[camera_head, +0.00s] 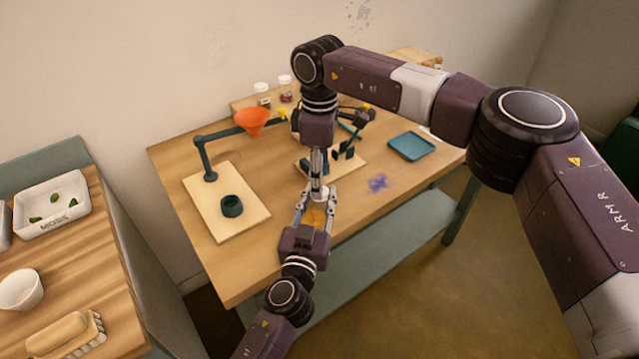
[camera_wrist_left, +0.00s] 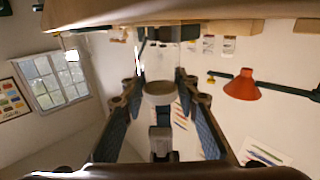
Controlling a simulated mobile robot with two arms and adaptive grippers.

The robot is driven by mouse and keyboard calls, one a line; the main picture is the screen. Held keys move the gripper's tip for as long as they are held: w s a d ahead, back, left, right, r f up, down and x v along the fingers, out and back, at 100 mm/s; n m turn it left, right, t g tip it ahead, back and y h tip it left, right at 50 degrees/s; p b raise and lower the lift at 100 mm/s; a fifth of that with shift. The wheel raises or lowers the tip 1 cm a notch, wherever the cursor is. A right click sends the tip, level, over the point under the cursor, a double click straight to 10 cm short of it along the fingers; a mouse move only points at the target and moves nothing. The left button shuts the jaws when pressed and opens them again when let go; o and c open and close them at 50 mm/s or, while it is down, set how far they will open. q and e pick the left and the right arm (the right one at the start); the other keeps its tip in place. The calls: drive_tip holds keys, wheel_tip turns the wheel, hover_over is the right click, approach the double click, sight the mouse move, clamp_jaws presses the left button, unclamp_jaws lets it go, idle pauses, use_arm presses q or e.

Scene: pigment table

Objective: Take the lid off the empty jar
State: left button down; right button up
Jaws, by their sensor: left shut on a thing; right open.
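The jar (camera_wrist_left: 158,62) is clear and looks empty in the left wrist view, which is upside down. Its pale round lid (camera_wrist_left: 160,95) is on it; in the head view the lid (camera_head: 319,193) shows as a small whitish disc. My left gripper (camera_head: 318,191) is shut on the jar, with one finger on either side; the fingers also show in the left wrist view (camera_wrist_left: 160,78). My right gripper (camera_head: 317,182) is open and points down right over the lid. I cannot tell whether its fingertips touch the lid. The jar's body is mostly hidden in the head view.
An orange funnel (camera_head: 252,120) hangs from a stand over a board with a dark round cup (camera_head: 231,205). Two lidded jars (camera_head: 285,86) stand at the back.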

use_arm(q)
drive_tip(key=c, duration=1.4)
unclamp_jaws()
